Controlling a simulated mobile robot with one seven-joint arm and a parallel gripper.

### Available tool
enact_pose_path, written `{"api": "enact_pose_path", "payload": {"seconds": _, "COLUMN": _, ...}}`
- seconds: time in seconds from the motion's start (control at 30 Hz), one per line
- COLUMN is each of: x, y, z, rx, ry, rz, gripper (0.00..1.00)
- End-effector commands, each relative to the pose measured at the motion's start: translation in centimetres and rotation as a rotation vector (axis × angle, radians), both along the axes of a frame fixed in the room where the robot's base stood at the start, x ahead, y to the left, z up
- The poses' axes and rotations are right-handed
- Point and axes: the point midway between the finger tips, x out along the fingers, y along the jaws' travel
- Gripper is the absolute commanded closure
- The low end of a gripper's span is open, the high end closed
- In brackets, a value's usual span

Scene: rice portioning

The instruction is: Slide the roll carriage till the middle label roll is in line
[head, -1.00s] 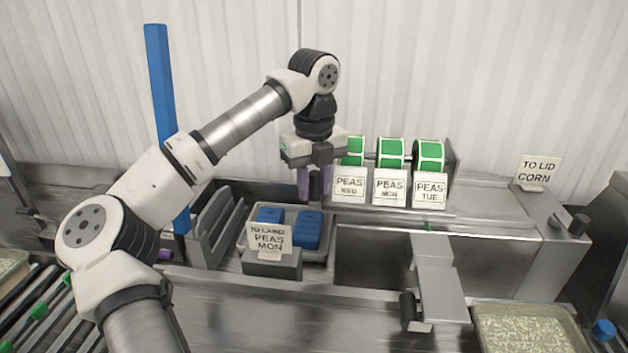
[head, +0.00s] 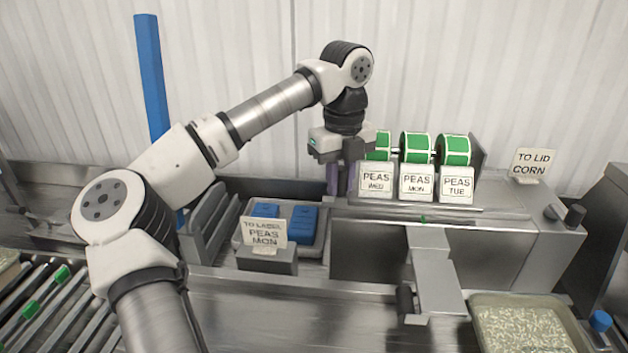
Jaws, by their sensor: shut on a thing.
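The roll carriage (head: 482,157) sits on top of the labelling machine and bears three green label rolls with cards. The middle label roll (head: 415,147) stands behind the PEAS MON card (head: 416,182). The PEAS WED roll (head: 379,147) is to its left, partly hidden by my gripper, and the PEAS TUE roll (head: 454,150) to its right. A small green mark (head: 423,220) lies on the machine's front edge; the middle card appears slightly left of it. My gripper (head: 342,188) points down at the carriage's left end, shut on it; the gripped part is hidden.
A TO LABEL PEAS MON sign (head: 265,234) stands before a tray (head: 322,240) of blue blocks, left of the machine. A metal arm (head: 437,280) juts forward below the mark. A rice tray (head: 478,338) is at front right. A TO LID CORN sign (head: 534,164) stands right.

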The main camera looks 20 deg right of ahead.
Motion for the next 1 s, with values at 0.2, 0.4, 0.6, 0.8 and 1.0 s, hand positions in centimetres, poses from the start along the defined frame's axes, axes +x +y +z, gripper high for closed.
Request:
{"api": "enact_pose_path", "payload": {"seconds": 0.2, "x": -0.6, "y": -1.6, "z": 0.1, "rx": -0.001, "ry": -0.002, "rz": 0.003, "gripper": 1.00}}
{"api": "enact_pose_path", "payload": {"seconds": 0.4, "x": -0.6, "y": -1.5, "z": 0.1, "rx": -0.001, "ry": -0.001, "rz": 0.004, "gripper": 1.00}}
{"api": "enact_pose_path", "payload": {"seconds": 0.6, "x": -0.6, "y": -1.5, "z": 0.1, "rx": -0.001, "ry": -0.001, "rz": 0.004, "gripper": 0.71}}
{"api": "enact_pose_path", "payload": {"seconds": 0.8, "x": -0.6, "y": -1.5, "z": 0.2, "rx": 0.000, "ry": -0.002, "rz": 0.004, "gripper": 0.71}}
{"api": "enact_pose_path", "payload": {"seconds": 1.0, "x": -0.6, "y": -1.5, "z": 2.3, "rx": 0.000, "ry": -0.005, "rz": 0.006, "gripper": 0.71}}
